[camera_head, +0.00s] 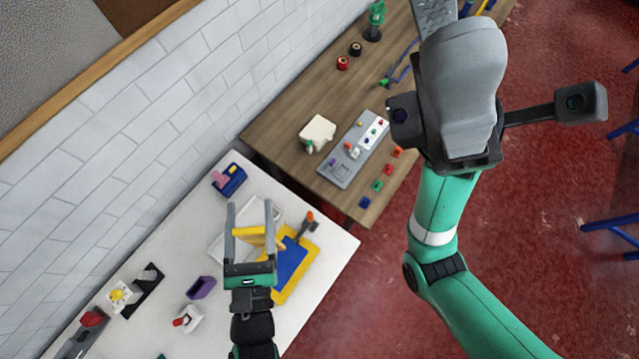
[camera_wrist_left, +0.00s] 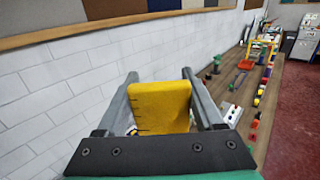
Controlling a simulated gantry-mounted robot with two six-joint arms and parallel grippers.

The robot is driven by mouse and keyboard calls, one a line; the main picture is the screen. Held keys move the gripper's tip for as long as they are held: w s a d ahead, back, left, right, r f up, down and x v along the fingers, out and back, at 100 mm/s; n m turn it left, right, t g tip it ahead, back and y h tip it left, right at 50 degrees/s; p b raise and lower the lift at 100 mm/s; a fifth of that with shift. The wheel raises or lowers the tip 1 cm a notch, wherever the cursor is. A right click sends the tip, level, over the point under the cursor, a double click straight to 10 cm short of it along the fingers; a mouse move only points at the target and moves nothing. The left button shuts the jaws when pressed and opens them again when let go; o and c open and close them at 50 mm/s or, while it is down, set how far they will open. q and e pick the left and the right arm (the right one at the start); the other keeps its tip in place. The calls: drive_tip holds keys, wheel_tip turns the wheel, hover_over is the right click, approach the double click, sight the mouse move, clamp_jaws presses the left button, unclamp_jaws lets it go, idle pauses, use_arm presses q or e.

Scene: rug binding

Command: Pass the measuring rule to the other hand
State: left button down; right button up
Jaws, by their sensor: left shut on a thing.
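The measuring rule (camera_head: 250,231) is a yellow strip with dark marks along one edge, seen also in the left wrist view (camera_wrist_left: 160,107). My left gripper (camera_head: 252,212) is shut on it, with a grey finger on either side. The rule shows against the white table and the blue and yellow rug piece, and its height above them is hard to judge. My right arm (camera_head: 447,215) comes in from the lower right and reaches to the top of the head view. I cannot make out its fingers.
The white table (camera_head: 325,262) bears the rug piece (camera_head: 292,262), a purple holder (camera_head: 201,288) and a blue box (camera_head: 229,180). A wooden bench (camera_head: 285,130) behind holds a grey panel (camera_head: 352,165) and several small coloured parts. A white brick wall (camera_head: 150,90) runs along the left.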

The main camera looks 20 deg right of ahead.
drive_tip(key=w+a+f+m+t+h, duration=0.1)
drive_tip(key=w+a+f+t+h, duration=0.15)
drive_tip(key=f, duration=0.35)
drive_tip(key=w+a+f+m+t+h, duration=0.1)
drive_tip(key=a+f+t, duration=0.15)
drive_tip(key=f, duration=0.25)
drive_tip(key=m+t+h, duration=0.3)
drive_tip(key=m+h, duration=0.4)
drive_tip(key=h, duration=0.1)
approach(258, 238)
drive_tip(key=f, duration=0.2)
drive_tip(key=d+f, duration=0.1)
drive_tip(key=shift+w+d+f, duration=0.15)
drive_tip(key=shift+d+f, duration=0.1)
drive_tip(key=shift+f, duration=0.15)
drive_tip(key=a, duration=0.4)
drive_tip(key=w+a, duration=0.1)
drive_tip(key=a, duration=0.3)
drive_tip(key=w+a, duration=0.1)
drive_tip(key=a, duration=0.3)
drive_tip(key=shift+w, duration=0.2)
drive_tip(key=shift+d, duration=0.1)
clamp_jaws()
